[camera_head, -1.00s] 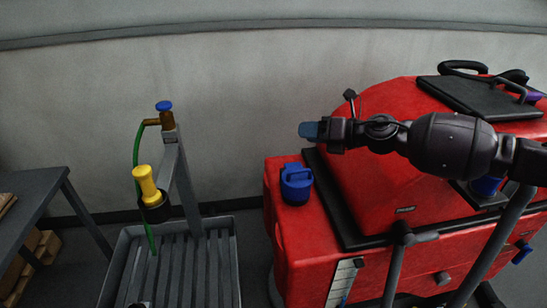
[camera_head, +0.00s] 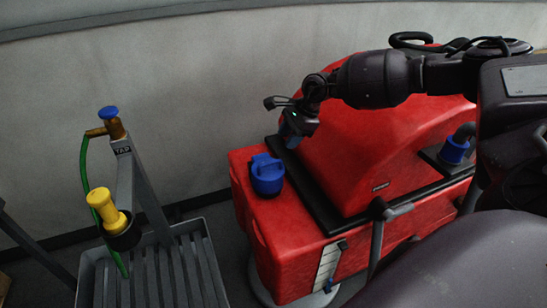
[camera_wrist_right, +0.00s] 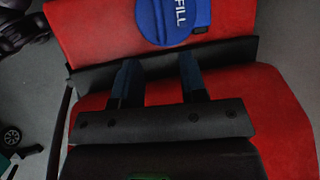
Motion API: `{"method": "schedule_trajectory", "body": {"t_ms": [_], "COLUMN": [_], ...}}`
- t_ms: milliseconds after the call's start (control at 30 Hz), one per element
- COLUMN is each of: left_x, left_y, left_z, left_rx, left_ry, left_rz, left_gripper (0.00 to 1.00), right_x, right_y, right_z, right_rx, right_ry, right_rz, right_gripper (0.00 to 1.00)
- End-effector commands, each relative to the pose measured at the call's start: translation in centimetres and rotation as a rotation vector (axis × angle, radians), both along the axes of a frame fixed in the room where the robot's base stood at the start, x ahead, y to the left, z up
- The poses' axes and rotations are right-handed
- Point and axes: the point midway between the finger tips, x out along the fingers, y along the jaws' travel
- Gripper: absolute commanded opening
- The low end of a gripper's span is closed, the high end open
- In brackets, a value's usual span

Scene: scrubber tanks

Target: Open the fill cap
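The blue fill cap (camera_head: 267,175) sits on the left ledge of the red scrubber tank (camera_head: 290,235) and looks closed. In the right wrist view the cap (camera_wrist_right: 172,20), lettered FILL, is at the top edge and partly cut off. My right gripper (camera_head: 292,130) is above and to the right of the cap, pointing down, apart from it. In the right wrist view its two blue-tipped fingers (camera_wrist_right: 158,78) are spread with nothing between them; the cap lies beyond their tips. My left gripper is not in view.
A black strip (camera_head: 320,210) runs between the ledge and the raised red hood (camera_head: 370,150). Another blue cap (camera_head: 455,150) is on the right. A grey slatted stand (camera_head: 155,270) with a yellow nozzle (camera_head: 105,207) and a TAP post is left. The wall is behind.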

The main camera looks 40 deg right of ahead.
Motion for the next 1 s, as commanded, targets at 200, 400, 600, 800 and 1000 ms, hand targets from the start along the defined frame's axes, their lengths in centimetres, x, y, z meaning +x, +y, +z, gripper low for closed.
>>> {"method": "schedule_trajectory", "body": {"t_ms": [200,400,600,800,1000], "left_x": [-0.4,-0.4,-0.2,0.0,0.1], "left_y": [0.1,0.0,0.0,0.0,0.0], "left_z": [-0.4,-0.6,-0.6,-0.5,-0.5], "left_rx": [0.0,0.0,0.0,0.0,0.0], "left_ry": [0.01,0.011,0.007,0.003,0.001], "left_rz": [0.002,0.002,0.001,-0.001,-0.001], "left_gripper": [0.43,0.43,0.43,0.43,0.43], "right_x": [1.0,1.8,2.3,2.4,2.4], "right_y": [1.4,2.3,2.8,3.0,3.0], "right_z": [-3.6,-6.3,-7.8,-8.1,-8.1], "right_rx": [0.001,0.002,0.001,0.001,0.001], "right_ry": [0.001,0.0,0.0,-0.001,-0.001], "right_rz": [0.0,-0.003,-0.003,-0.003,-0.003], "right_gripper": [0.39,0.39,0.39,0.39,0.34]}}
